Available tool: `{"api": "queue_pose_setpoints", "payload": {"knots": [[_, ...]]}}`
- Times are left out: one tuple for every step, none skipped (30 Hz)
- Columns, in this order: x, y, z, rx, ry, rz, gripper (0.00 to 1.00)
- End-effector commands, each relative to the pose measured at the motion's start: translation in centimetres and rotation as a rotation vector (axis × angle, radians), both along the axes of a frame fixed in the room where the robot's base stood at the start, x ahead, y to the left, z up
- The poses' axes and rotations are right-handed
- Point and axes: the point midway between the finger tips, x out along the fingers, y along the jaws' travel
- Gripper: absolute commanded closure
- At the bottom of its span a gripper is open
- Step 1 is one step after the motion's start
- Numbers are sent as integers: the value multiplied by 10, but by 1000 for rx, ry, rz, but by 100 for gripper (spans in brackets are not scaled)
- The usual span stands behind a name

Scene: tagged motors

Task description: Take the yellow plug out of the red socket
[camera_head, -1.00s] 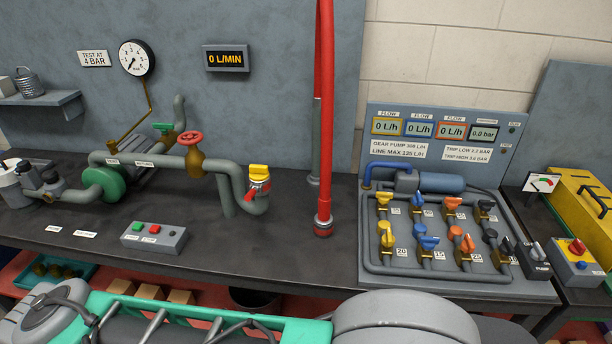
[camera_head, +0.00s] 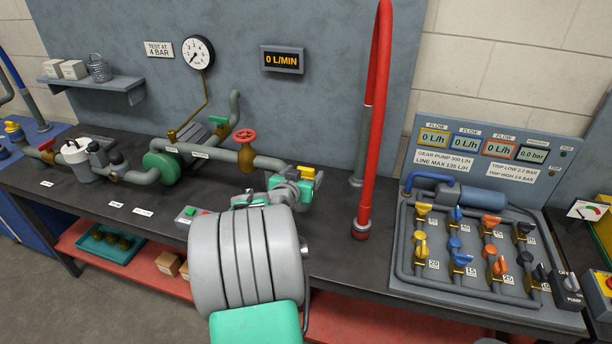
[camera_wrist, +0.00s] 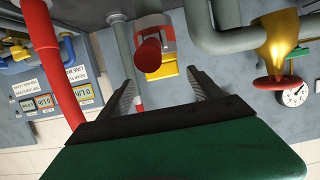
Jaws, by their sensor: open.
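The yellow plug (camera_head: 306,173) sits at the end of the grey pipe, left of the red hose on the bench. In the wrist view the yellow plug (camera_wrist: 162,71) shows at top centre, against a red-and-grey fitting (camera_wrist: 152,27), seemingly the red socket. A red round-ended part (camera_wrist: 150,55) juts toward the camera and partly covers the plug. My gripper (camera_wrist: 163,82) is open and empty, with the plug in line with the gap between its fingers. I cannot tell how far off it is. In the head view my wrist hides the socket.
A red hose (camera_head: 372,130) stands upright just right of my gripper. A grey pipe with a red handwheel (camera_head: 245,136) runs on the left. A small button box (camera_head: 190,215) is partly behind my arm. A valve panel (camera_head: 410,290) fills the right of the bench.

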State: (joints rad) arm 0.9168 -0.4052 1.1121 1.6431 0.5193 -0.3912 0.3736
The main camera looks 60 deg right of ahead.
Motion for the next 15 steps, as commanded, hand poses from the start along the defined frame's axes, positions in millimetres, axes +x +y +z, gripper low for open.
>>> {"api": "queue_pose_setpoints", "payload": {"knots": [[2,-8,2,4,3,-1,25],[4,-13,1,5,3,0,25],[6,-20,-1,5,2,-1,25],[6,-25,-4,4,2,-1,25],[7,-29,-5,3,1,-1,25],[8,-32,-7,3,1,0,25],[9,-34,-7,2,0,1,25],[9,-36,-8,3,0,2,25],[10,-36,-9,3,1,2,25],[10,-36,-9,3,1,3,25],[10,-36,-10,3,1,3,25],[10,-36,-9,3,1,3,25],[10,-36,-9,3,1,3,25],[10,-36,-9,3,1,3,25],[10,-36,-9,3,1,3,29]]}}
